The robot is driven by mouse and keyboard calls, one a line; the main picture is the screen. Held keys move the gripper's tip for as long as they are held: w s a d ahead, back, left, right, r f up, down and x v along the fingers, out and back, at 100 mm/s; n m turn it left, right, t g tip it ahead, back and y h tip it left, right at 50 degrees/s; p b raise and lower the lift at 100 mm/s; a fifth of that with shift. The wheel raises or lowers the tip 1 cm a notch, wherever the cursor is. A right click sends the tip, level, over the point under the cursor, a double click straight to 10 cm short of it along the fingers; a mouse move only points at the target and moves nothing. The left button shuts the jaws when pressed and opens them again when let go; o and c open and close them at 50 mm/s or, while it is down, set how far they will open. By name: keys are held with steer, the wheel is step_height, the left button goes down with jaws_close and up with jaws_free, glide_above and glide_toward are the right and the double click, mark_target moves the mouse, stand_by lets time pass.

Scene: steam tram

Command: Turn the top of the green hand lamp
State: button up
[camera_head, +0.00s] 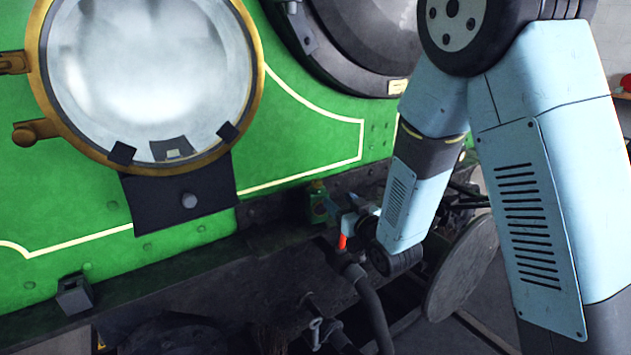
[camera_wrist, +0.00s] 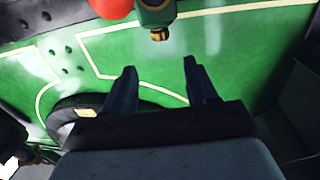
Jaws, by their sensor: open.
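The green hand lamp (camera_head: 317,204) stands on the dark ledge at the foot of the green tram front, small in the head view, with a yellowish top. In the wrist view the lamp (camera_wrist: 156,14) is at the upper edge, cut off by the frame, with its brass-coloured top (camera_wrist: 160,35) pointing down in the picture. My gripper (camera_wrist: 158,66) is open and empty. Its two fingers lie below the brass top in the wrist view, with a gap between. In the head view my gripper (camera_head: 345,218) is just right of the lamp; its fingertips are hard to make out.
A large brass-rimmed round headlamp (camera_head: 150,75) sits on the green front at left. A red object (camera_head: 342,242) is below my gripper and also shows in the wrist view (camera_wrist: 112,7). A dark hose (camera_head: 372,300) and a round buffer (camera_head: 462,268) are near the ledge.

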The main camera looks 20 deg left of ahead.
mark_target(318, 183)
steer(key=x, duration=1.3)
steer(key=shift+w+a, duration=0.2)
steer(key=shift+a, duration=0.05)
steer(key=c, duration=0.9)
steer(key=shift+c, duration=0.2)
steer(key=shift+m+t+h, duration=1.1)
steer(key=shift+h, duration=0.4)
steer(key=o, duration=0.9)
steer(key=shift+o, duration=0.2)
